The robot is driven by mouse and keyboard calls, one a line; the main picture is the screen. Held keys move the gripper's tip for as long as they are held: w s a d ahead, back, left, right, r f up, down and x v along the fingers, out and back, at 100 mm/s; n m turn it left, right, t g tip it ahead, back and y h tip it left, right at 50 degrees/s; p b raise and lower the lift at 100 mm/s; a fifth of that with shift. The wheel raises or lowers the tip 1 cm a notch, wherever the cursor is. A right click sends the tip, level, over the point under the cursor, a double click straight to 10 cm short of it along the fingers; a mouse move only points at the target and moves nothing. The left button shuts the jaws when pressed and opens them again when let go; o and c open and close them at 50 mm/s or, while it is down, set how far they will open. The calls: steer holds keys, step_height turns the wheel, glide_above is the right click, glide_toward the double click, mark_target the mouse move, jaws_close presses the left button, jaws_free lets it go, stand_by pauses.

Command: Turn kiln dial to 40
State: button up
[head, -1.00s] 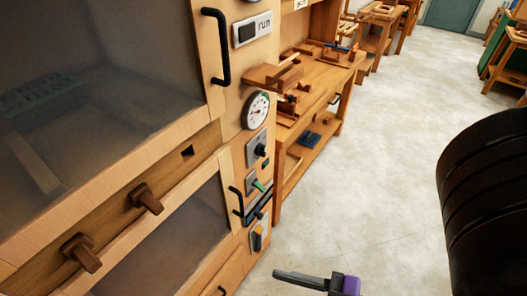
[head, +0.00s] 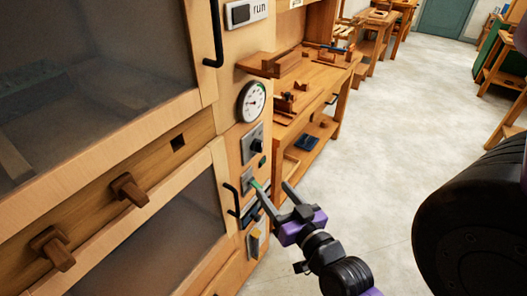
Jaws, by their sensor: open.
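The kiln front (head: 205,150) fills the left side of the head view. On its right-hand panel is a round white-faced gauge (head: 251,101) with a dark rim; its numbers are too small to read. Below it, a black knob (head: 256,145) sits on a grey plate. I cannot tell which of these is the kiln dial. My gripper (head: 272,187) is open and empty, below and slightly right of the knob. Its left finger overlaps a small green-tipped lever (head: 255,184) in the picture; I cannot tell whether they touch.
A "run" switch (head: 246,12) is above the gauge. Black door handles (head: 216,35) and wooden knobs (head: 130,189) stick out from the kiln. A wooden workbench (head: 318,80) stands behind.

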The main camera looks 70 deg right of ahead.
steer(key=s+d+f+m+b, duration=0.15)
steer(key=d+b, duration=0.25)
steer(key=d, duration=1.8)
steer(key=n+t+y, duration=0.5)
steer(key=n+y, duration=0.3)
steer(key=n, duration=0.1)
glide_toward(262, 143)
steer(key=w, duration=0.2)
steer(key=shift+h, duration=0.4)
steer(key=p+x, duration=0.1)
steer(key=x, duration=0.6)
steer(key=shift+w, duration=0.2)
jaws_close()
